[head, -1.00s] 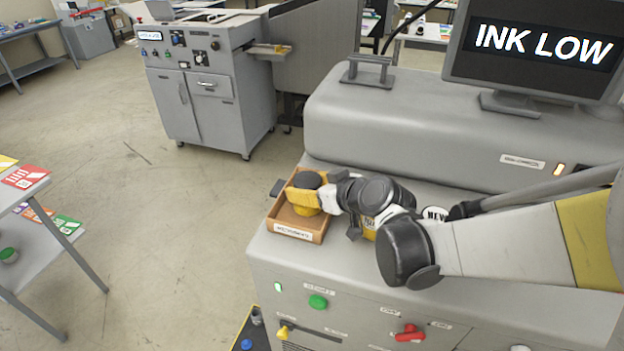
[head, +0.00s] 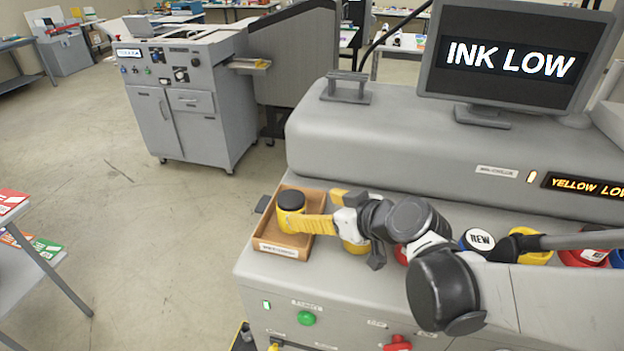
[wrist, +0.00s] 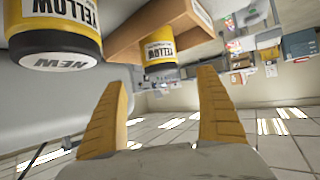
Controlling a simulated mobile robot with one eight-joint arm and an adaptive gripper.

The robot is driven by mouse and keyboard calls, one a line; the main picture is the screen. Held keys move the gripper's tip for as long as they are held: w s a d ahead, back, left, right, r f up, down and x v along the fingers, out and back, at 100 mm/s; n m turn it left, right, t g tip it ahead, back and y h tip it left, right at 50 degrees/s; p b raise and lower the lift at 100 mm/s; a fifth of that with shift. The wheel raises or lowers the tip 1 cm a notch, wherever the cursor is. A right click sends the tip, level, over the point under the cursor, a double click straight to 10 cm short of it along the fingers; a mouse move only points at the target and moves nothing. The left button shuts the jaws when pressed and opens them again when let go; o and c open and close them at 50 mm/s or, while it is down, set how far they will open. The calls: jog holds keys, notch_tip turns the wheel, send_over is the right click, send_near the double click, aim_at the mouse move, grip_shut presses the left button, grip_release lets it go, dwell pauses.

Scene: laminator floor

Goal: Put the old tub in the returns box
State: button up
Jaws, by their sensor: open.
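The old tub (head: 291,222), yellow with a black lid, stands upright in an open brown box (head: 285,250) with a label too small to read, presumably the returns box. The wrist view, upside down, shows the tub (wrist: 158,48) marked YELLOW and the box (wrist: 125,42). My gripper (head: 308,207) is open and empty, its yellow fingers reaching over the box's right side beside the tub. Both fingers (wrist: 164,78) are spread apart in the wrist view. Another YELLOW tub with a lid marked NEW (wrist: 62,60) is close by in the wrist view.
A tub with a white NEW lid (head: 478,240) and red and yellow tubs stand right of my arm on the grey machine (head: 400,125). A monitor reading INK LOW (head: 512,58) stands on it. Another grey machine (head: 185,105) is behind. The floor at left is open.

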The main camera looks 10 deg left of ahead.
jog(key=s+d+m+h, duration=0.3)
jog(key=s+d, duration=0.2)
jog(key=d, duration=0.4)
jog(key=s+d+m+h, duration=0.3)
jog(key=s+d+m, duration=0.1)
jog(key=d, duration=0.5)
jog(key=s+d+m+h, duration=0.3)
jog(key=s+d, duration=0.2)
jog(key=d, duration=0.4)
jog(key=shift+s+d+r+g, duration=0.3)
jog(key=shift+d, duration=0.05)
